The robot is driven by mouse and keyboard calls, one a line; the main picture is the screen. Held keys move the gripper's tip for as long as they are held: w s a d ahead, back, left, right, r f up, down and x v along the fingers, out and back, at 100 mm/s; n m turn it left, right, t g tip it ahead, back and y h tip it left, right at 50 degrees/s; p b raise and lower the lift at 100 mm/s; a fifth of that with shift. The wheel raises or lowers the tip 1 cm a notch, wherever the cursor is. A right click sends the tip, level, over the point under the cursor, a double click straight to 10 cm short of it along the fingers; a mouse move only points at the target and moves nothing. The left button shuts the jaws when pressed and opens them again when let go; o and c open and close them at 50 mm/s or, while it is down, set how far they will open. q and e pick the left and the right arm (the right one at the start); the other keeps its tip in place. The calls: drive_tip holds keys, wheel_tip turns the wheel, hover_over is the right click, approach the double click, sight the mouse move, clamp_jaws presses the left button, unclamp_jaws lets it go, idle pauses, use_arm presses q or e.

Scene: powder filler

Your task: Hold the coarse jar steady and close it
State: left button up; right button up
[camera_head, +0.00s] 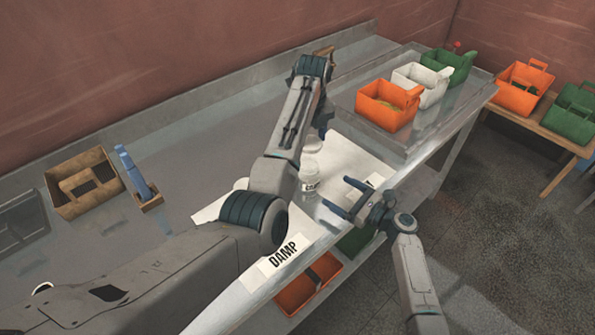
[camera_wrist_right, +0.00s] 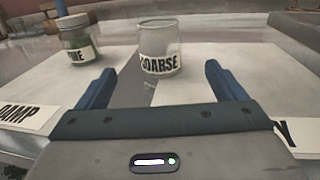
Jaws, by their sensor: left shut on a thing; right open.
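The coarse jar (camera_head: 309,185) is a clear, upright jar with a white label. In the right wrist view the coarse jar (camera_wrist_right: 160,50) reads COARSE, and I see no lid on its top. My right gripper (camera_head: 345,199) is open; its blue fingers point at the jar. In the right wrist view the jar stands ahead, between the fingertips (camera_wrist_right: 155,75), with a gap around it.
A lidded jar with green contents (camera_wrist_right: 78,42) stands left of the coarse jar. The DAMP card (camera_head: 283,255) lies near the front edge. Orange (camera_head: 388,104), white (camera_head: 420,86) and green (camera_head: 446,68) bins stand at the right; a wooden crate (camera_head: 82,184) is left.

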use_arm(q)
drive_tip(key=shift+w+a, duration=0.1)
drive_tip(key=shift+a, duration=0.05)
use_arm(e)
drive_tip(key=shift+w+a, duration=0.1)
drive_tip(key=shift+a, duration=0.05)
drive_tip(key=shift+w+a, duration=0.2)
drive_tip(key=shift+a, duration=0.05)
drive_tip(key=x, duration=1.1)
drive_tip(key=shift+w+a, duration=0.1)
drive_tip(key=shift+a, duration=0.05)
drive_tip(key=c, duration=1.5)
use_arm(q)
hover_over(308, 162)
drive_tip(key=shift+f, duration=2.4)
drive_tip(key=shift+f, duration=0.9)
